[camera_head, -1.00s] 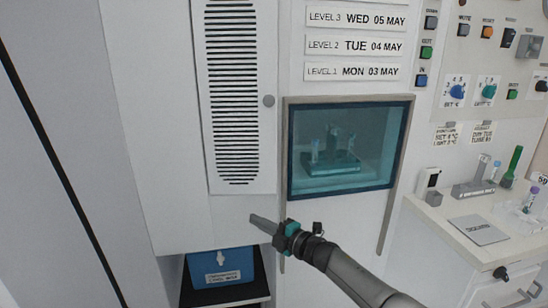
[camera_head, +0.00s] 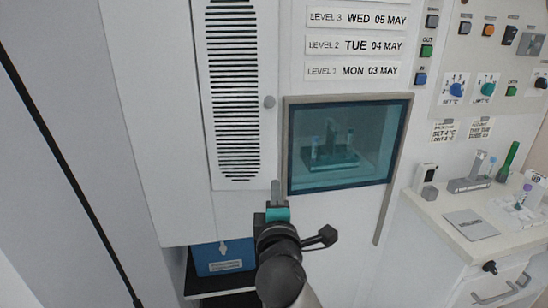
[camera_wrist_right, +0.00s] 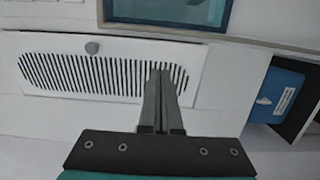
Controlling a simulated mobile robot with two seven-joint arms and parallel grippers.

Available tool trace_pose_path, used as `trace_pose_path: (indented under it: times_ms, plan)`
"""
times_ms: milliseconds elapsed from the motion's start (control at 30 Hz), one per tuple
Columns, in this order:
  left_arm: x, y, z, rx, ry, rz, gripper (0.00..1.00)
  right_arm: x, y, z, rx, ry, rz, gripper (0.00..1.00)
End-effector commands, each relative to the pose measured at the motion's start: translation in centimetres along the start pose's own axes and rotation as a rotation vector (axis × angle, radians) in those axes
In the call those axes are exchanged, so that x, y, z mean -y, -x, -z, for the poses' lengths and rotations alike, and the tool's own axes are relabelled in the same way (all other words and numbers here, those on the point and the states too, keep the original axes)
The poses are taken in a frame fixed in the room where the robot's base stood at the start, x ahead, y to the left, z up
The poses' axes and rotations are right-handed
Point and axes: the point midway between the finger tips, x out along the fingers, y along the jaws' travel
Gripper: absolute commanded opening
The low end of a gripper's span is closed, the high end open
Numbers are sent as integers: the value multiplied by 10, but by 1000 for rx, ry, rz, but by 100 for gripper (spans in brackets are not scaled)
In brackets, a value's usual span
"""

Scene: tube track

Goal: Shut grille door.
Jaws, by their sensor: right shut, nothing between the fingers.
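The grille door (camera_head: 266,60) is a tall white panel with a column of dark slots and a round grey knob (camera_head: 269,101) near its right edge. It looks nearly flush with the white wall; I cannot tell whether it is fully shut. My right gripper (camera_head: 275,188) is shut and empty, pointing up near the door's lower right corner. In the right wrist view, the shut fingers (camera_wrist_right: 161,85) overlap the lower end of the slotted grille door (camera_wrist_right: 110,108), apart from the knob (camera_wrist_right: 92,47). Contact with the panel cannot be told. My left gripper is not in view.
A glass window (camera_head: 345,178) in a grey frame is right of the door. Below is an open recess with a blue box (camera_head: 222,256). A white counter (camera_head: 420,205) with tubes and small racks stands at the right, below a control panel (camera_head: 470,60).

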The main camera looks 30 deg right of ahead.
Motion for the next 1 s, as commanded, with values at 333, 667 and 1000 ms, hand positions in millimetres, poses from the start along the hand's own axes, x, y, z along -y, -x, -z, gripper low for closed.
trace_pose_path:
  times_ms: [333,667,1000]
  plan:
    - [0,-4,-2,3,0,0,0,-1,-44,-1,4,1,-2,0]
    - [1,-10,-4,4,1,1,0,0,-100,-1,4,0,-1,0]
    - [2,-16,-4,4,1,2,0,0,-135,0,1,-2,0,0]
